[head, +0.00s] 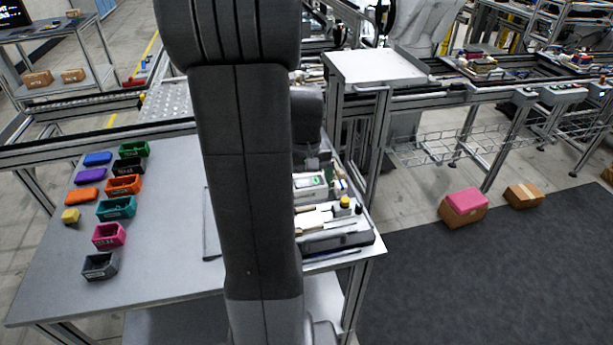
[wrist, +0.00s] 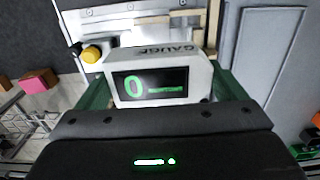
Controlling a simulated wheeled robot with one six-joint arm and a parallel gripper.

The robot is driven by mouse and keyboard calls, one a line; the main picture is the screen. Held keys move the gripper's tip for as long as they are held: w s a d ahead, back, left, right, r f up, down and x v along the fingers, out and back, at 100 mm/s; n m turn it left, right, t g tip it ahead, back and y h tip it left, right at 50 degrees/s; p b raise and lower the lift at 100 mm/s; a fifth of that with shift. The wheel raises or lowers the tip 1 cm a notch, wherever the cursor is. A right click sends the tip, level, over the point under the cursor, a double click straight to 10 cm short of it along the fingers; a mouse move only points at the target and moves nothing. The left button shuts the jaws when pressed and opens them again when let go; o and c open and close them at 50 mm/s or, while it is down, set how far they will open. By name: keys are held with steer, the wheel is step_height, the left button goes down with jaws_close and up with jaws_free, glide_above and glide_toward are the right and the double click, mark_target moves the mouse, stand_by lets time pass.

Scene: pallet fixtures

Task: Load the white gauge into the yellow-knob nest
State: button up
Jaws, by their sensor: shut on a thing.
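The white gauge (wrist: 152,60), a boxy body with a dark display showing a green 0, sits between the green fingers of my gripper (wrist: 160,85). My gripper is shut on it. In the head view the gauge (head: 311,193) shows just right of my arm, over the fixture. The yellow knob (wrist: 91,54) is left of the gauge in the wrist view; in the head view the yellow knob (head: 345,202) is to its right. The fixture (head: 345,239) is a tray with light bars. The gauge's underside is hidden, so I cannot tell whether it touches the fixture.
The fixture lies at the right end of a grey table (head: 160,275). Several coloured bins (head: 117,208) and blocks (head: 90,174) stand at the table's left. A grey flat panel (wrist: 270,50) lies right of the gauge in the wrist view. My arm hides the table's middle.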

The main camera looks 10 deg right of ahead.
steer(key=shift+a+f+b, duration=0.1)
steer(key=shift+f+b, duration=2.8)
steer(key=shift+f, duration=0.9)
steer(key=shift+f, duration=0.15)
steer(key=shift+f+b, duration=0.55)
steer(key=shift+f, duration=0.1)
steer(key=o, duration=0.7)
steer(key=shift+c, duration=0.2)
steer(key=shift+o, duration=0.8)
step_height(320, 180, up, 14)
steer(key=shift+f, duration=0.1)
